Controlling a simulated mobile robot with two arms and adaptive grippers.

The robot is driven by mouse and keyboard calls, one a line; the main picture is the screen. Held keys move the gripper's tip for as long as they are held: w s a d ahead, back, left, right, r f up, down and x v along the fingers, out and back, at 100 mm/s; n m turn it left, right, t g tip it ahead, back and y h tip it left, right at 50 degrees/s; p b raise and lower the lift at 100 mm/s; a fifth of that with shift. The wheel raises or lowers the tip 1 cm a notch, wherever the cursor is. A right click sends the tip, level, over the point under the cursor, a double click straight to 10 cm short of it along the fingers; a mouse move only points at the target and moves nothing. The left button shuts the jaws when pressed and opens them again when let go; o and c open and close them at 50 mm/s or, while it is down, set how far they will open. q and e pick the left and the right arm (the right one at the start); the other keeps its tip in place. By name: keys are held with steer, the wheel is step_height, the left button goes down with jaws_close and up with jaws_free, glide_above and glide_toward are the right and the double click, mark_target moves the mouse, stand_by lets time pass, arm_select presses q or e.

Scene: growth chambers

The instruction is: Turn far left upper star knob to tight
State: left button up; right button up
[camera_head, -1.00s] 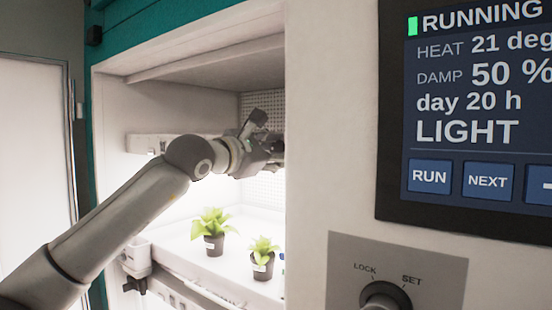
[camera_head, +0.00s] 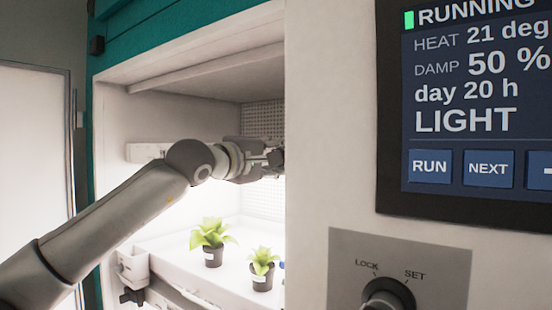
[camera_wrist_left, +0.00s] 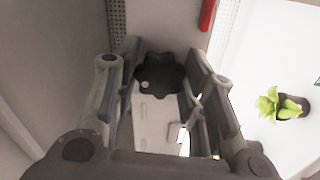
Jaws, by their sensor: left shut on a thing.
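A black star knob (camera_wrist_left: 160,76) shows in the left wrist view, with a small pale dot on its face. It sits between the fingers of my left gripper (camera_wrist_left: 166,74), which is shut on it. In the head view my left gripper (camera_head: 268,160) reaches inside the upper chamber, and its tips are partly hidden by the front panel's edge. The knob cannot be made out in the head view. Another black star knob (camera_head: 131,297) is low at the left front of the plant shelf. My right gripper is not in view.
Two potted plants, a left one (camera_head: 212,257) and a right one (camera_head: 262,282), stand on the bright white shelf (camera_head: 177,247) below my arm. The white front panel (camera_head: 325,120) with its screen (camera_head: 475,90) and lock dial (camera_head: 388,295) bounds the opening on the right.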

arm_select(q)
steer(key=shift+f+m, duration=0.1)
steer(key=shift+m, duration=1.6)
steer(key=shift+f, duration=0.1)
steer(key=o, duration=1)
steer(key=shift+d, duration=0.1)
steer(key=v, duration=1.2)
